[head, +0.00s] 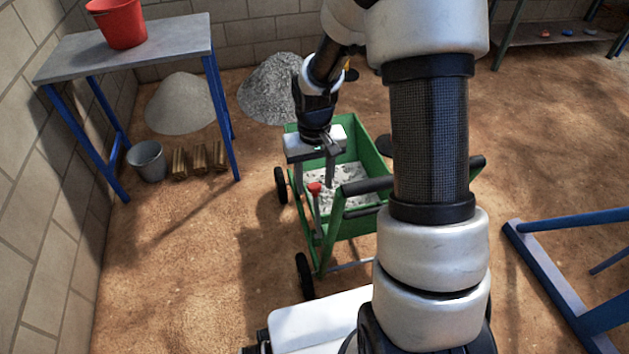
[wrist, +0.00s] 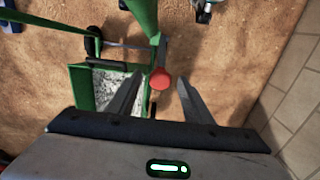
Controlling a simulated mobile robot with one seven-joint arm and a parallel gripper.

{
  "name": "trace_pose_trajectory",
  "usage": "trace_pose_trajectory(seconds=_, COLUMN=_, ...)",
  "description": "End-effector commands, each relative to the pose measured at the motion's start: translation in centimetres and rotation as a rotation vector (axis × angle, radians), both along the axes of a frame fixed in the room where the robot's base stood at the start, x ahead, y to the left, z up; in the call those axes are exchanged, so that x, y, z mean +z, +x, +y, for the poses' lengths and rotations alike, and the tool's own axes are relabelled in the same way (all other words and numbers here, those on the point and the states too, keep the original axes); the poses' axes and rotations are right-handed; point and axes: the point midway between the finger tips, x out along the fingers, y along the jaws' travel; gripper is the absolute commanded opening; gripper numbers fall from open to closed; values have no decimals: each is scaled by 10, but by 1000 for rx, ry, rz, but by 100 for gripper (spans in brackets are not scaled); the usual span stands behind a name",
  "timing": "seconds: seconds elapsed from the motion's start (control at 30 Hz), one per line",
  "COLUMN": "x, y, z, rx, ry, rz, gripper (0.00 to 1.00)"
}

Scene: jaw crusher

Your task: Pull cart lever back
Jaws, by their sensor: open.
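The green cart (head: 375,155) stands on the dirt floor in front of me with pale gravel in its tub. Its lever, with a red knob (head: 315,187), rises at the cart's near left side, left of the black push handle (head: 367,186). My gripper (head: 330,180) points down above the cart's left edge, close to the lever. In the wrist view the red knob (wrist: 160,79) shows between my two spread fingers and a little beyond their tips. The fingers look apart from the knob. Part of the cart is hidden behind my arm.
A grey table with blue legs (head: 125,45) stands at the left wall with a red bucket (head: 117,22) on it. A metal bucket (head: 147,160), wooden blocks (head: 200,158) and gravel piles (head: 270,85) are on the floor. A blue frame (head: 545,265) lies right. Floor left of the cart is clear.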

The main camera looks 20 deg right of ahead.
Motion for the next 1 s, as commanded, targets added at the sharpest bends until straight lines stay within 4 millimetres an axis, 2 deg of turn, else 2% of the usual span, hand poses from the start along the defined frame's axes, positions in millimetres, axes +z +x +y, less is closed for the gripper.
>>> trace_pose_trajectory(seconds=0.13, x=0, y=0, z=0, rx=0, ry=0, rz=0, gripper=46)
trace_pose_trajectory(seconds=0.4, x=0, y=0, z=0, rx=0, ry=0, rz=0, gripper=0)
trace_pose_trajectory(seconds=0.6, x=0, y=-2, z=0, rx=0, ry=0, rz=-14, gripper=0)
trace_pose_trajectory(seconds=0.83, x=5, y=-24, z=0, rx=0, ry=-1, rz=-126, gripper=0)
trace_pose_trajectory(seconds=1.0, x=9, y=-35, z=0, rx=1, ry=0, rz=-131, gripper=0)
